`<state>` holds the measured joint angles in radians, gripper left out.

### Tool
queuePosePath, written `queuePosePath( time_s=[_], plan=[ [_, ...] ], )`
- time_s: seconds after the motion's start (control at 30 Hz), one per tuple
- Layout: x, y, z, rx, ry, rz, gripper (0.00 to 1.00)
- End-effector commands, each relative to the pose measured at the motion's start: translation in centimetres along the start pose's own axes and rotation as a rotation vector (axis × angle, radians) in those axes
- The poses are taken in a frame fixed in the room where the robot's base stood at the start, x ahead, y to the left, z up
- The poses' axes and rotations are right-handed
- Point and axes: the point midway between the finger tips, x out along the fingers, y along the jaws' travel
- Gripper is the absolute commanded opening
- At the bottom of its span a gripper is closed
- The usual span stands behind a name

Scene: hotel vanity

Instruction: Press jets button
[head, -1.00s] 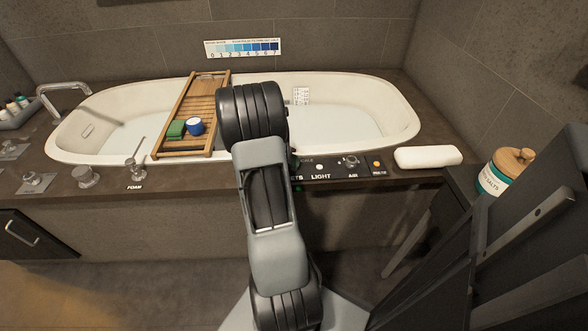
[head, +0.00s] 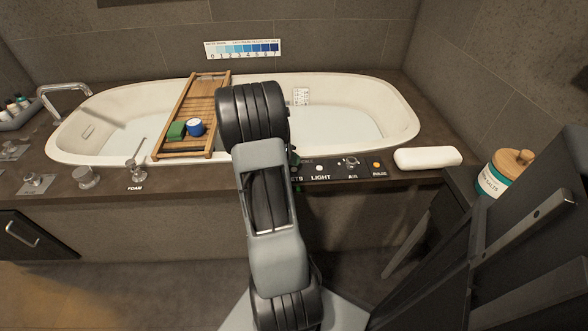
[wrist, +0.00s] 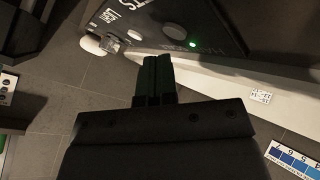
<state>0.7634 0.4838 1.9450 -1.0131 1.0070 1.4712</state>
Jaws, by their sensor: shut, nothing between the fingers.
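The control panel (head: 345,169) is on the tub's front ledge. Its jets label (head: 297,178) is partly covered by my arm, and the jets button is hidden behind the arm in the head view. In the wrist view, my gripper (wrist: 155,57) is shut and empty, with its fingertips close to the panel's edge. A round grey button (wrist: 175,32) and a lit green light (wrist: 192,44) lie just beyond the tips. I cannot read for sure which button this is. I see no clear contact.
The light button (head: 319,168), air knob (head: 350,161) and orange pulse button (head: 376,165) are to the right. A wooden tray (head: 190,112) spans the tub (head: 80,118).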

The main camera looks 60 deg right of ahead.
Motion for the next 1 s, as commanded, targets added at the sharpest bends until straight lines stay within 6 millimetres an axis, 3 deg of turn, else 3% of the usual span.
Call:
queuePosePath(
  time_s=[0.33,0.8,1.0],
  plan=[
    [-0.4,0.3,-0.3,0.001,0.001,0.000,0.00],
    [-3.3,2.4,-2.4,0.001,0.000,0.000,0.00],
    [-3.5,2.5,-2.5,0.000,0.000,0.000,0.00]
  ],
)
